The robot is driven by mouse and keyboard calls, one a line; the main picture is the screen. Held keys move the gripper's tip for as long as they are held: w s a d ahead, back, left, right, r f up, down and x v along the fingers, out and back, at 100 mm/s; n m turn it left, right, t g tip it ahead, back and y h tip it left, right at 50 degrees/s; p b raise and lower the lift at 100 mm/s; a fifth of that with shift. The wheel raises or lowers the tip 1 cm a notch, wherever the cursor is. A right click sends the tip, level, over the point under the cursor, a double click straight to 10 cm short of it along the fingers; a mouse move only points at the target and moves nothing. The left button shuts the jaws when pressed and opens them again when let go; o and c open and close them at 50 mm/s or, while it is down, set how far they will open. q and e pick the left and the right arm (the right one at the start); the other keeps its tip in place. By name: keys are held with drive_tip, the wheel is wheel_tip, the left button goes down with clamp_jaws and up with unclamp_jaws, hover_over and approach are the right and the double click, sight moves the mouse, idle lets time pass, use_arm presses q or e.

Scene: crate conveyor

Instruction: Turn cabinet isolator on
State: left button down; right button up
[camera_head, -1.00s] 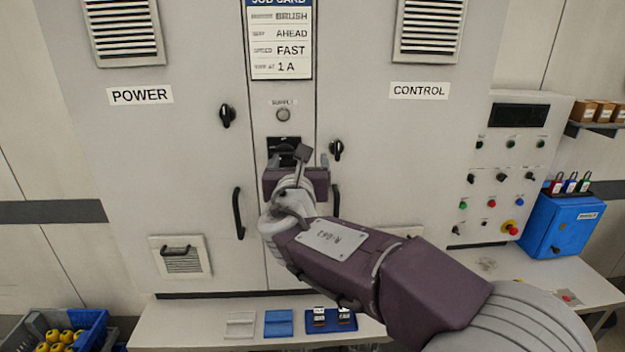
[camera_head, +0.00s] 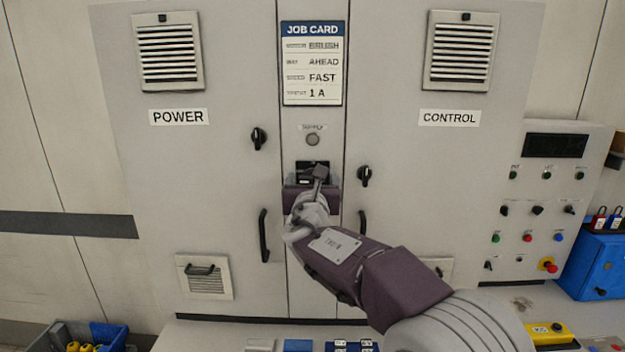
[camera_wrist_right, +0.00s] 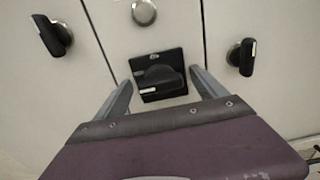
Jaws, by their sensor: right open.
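The cabinet isolator (camera_wrist_right: 160,82) is a black rotary handle on a dark square plate, set in the narrow middle panel of the cabinet. In the right wrist view its handle lies roughly level, tilted slightly. My right gripper (camera_wrist_right: 165,92) is open, with one finger on each side of the isolator and nothing held; I cannot tell whether the fingers touch it. In the head view the isolator plate (camera_head: 312,170) is largely hidden behind my right gripper (camera_head: 312,180). My left gripper is not in view.
A round supply lamp (camera_head: 312,140) sits above the isolator. Black door knobs (camera_head: 258,138) (camera_head: 364,176) and door handles flank the middle panel. A job card (camera_head: 312,63) hangs above. A control panel (camera_head: 552,215) and a blue lock box (camera_head: 600,262) stand at the right.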

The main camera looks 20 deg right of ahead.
drive_tip(key=c, duration=1.4)
drive_tip(key=shift+o, duration=0.2)
drive_tip(key=m+b, duration=0.2)
drive_tip(key=b, duration=0.1)
drive_tip(key=shift+f+m, duration=0.3)
drive_tip(key=shift+m, duration=0.1)
drive_tip(key=m+b, duration=0.4)
drive_tip(key=m, duration=0.1)
drive_tip(key=shift+d+b, duration=0.1)
drive_tip(key=shift+b, duration=0.25)
drive_tip(key=m+b, duration=0.3)
drive_tip(key=m, duration=0.2)
drive_tip(key=shift+m, duration=0.4)
drive_tip(key=shift+d+m+b, duration=0.1)
drive_tip(key=shift+m+b, duration=1.15)
drive_tip(key=shift+m, duration=0.85)
drive_tip(key=o, duration=1.4)
drive_tip(key=shift+c, duration=0.2)
drive_tip(key=shift+s, duration=0.1)
